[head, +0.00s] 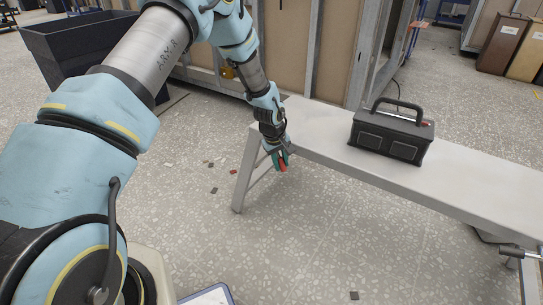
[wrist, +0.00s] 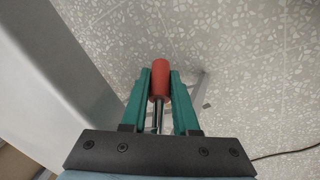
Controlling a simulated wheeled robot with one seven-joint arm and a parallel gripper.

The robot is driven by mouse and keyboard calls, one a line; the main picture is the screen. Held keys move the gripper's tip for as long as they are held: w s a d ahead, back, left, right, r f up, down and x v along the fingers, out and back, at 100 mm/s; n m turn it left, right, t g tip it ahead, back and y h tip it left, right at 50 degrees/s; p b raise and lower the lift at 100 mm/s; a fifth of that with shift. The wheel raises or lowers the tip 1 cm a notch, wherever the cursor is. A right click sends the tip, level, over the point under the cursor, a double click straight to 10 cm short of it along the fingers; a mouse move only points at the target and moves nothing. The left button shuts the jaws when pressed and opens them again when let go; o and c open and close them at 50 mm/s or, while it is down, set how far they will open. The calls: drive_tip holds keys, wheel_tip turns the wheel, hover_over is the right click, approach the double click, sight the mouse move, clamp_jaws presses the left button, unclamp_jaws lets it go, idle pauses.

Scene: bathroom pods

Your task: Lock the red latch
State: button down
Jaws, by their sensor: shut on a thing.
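My gripper (head: 279,158) hangs at the near left end of the pale grey bench (head: 320,128), just beside its edge. In the wrist view, its green fingers (wrist: 160,80) are shut on a red cylindrical handle (wrist: 160,66) with a thin metal rod; this looks like the red latch. The handle stands out past the fingertips, over the floor. In the head view, only a small part of the red handle (head: 283,163) shows between the fingers. Where the rod is fixed is hidden, so I cannot tell the latch's position.
A black toolbox (head: 390,135) with a handle stands on the bench. A metal lever (head: 518,254) shows at the bench's lower right. A dark bin (head: 75,45) and framed panels stand behind. The speckled floor (head: 320,230) in front is mostly clear.

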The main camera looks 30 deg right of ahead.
drive_tip(key=g, duration=0.1)
drive_tip(key=r+g+h+p, duration=0.1)
drive_tip(key=shift+s+d+n+g+h+p, duration=0.25)
drive_tip(key=shift+s+n+g+h+p, duration=0.05)
drive_tip(key=shift+s, duration=0.1)
drive_tip(key=shift+s+d+r+g+h, duration=0.1)
drive_tip(key=shift+s+g+h, duration=0.1)
drive_tip(key=shift+g, duration=0.15)
drive_tip(key=shift+s+d+r+g+h, duration=0.1)
drive_tip(key=shift+g+h, duration=0.1)
drive_tip(key=shift+g, duration=0.15)
drive_tip(key=shift+s+d+r+g+h, duration=0.1)
drive_tip(key=shift+s+r+g+h, duration=0.1)
drive_tip(key=shift+g+h, duration=0.25)
drive_tip(key=shift+s+d+r+g+h, duration=0.15)
drive_tip(key=shift+g+h, duration=0.1)
drive_tip(key=shift+g, duration=0.3)
drive_tip(key=shift+s+r+n+g+h+b, duration=0.15)
drive_tip(key=shift+r+n+g+h+b, duration=0.15)
drive_tip(key=shift+r+g+h+b, duration=0.4)
drive_tip(key=shift+f+g, duration=0.1)
drive_tip(key=shift+g, duration=0.2)
drive_tip(key=c, duration=0.7)
unclamp_jaws()
drive_tip(key=shift+d+y+p, duration=0.1)
drive_tip(key=shift+y+p, duration=0.2)
